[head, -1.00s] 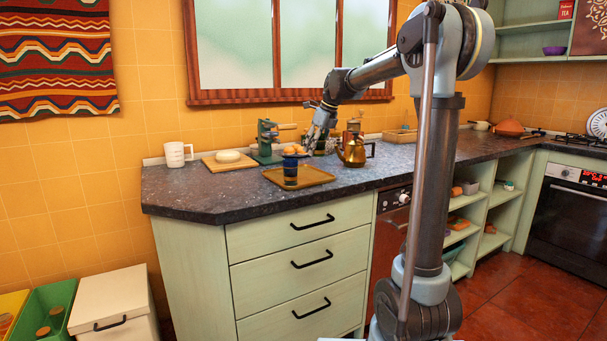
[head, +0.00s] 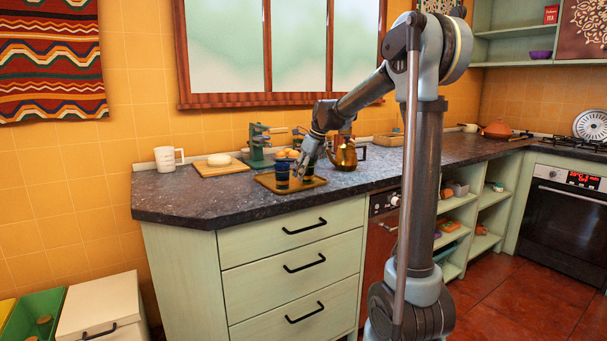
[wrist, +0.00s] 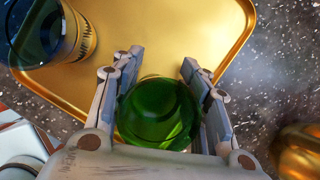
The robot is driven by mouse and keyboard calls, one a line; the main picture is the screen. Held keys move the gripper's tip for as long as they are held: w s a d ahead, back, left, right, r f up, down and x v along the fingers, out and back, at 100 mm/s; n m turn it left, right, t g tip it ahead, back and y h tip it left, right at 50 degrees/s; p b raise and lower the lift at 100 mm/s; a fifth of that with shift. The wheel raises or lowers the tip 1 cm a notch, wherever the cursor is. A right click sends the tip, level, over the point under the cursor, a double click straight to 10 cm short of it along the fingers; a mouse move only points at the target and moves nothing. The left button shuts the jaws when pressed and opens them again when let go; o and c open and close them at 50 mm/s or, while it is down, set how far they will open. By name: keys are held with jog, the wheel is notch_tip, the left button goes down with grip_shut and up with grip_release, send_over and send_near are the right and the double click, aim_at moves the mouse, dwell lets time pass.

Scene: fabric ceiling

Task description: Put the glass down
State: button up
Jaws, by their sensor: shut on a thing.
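My gripper (wrist: 160,64) is shut on a green glass (wrist: 158,115), which sits between the two fingers in the wrist view. In the head view my gripper (head: 303,170) is low over the right part of the golden tray (head: 262,181), and the green glass is hard to make out there. I cannot tell whether its base touches the tray. A dark blue glass (head: 282,180) stands on the tray, left of my gripper. It also shows at the top left of the wrist view (wrist: 38,35), apart from the green glass. The tray spreads beneath both in the wrist view (wrist: 165,30).
A brass kettle (head: 343,155) stands right of my gripper. Behind the tray are a green device (head: 257,148) and some orange round items (head: 288,153). A board with a white round item (head: 219,160) and a white mug (head: 167,158) are farther left. The counter's front left (head: 200,200) is clear.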

jog(key=shift+f, duration=0.1)
jog(key=o, duration=1.1)
jog(key=v, duration=1.2)
jog(key=s+d+f+n+h, duration=0.1)
jog(key=s+d+f+n, duration=0.5)
jog(key=s, duration=0.4)
jog(key=s+d+f+n+h, duration=0.1)
jog(key=s+d+f+n, duration=0.5)
jog(key=s, duration=0.5)
jog(key=s+d+f+n+h, duration=0.1)
jog(key=s+d+f+n, duration=0.3)
jog(key=s+f+n, duration=0.2)
jog(key=s+d+f+n, duration=0.4)
jog(key=s+f+n, duration=0.2)
jog(key=s+f, duration=0.5)
jog(key=shift+s+d+h, duration=0.25)
jog(key=shift+s+h, duration=0.05)
jog(key=shift+h, duration=0.1)
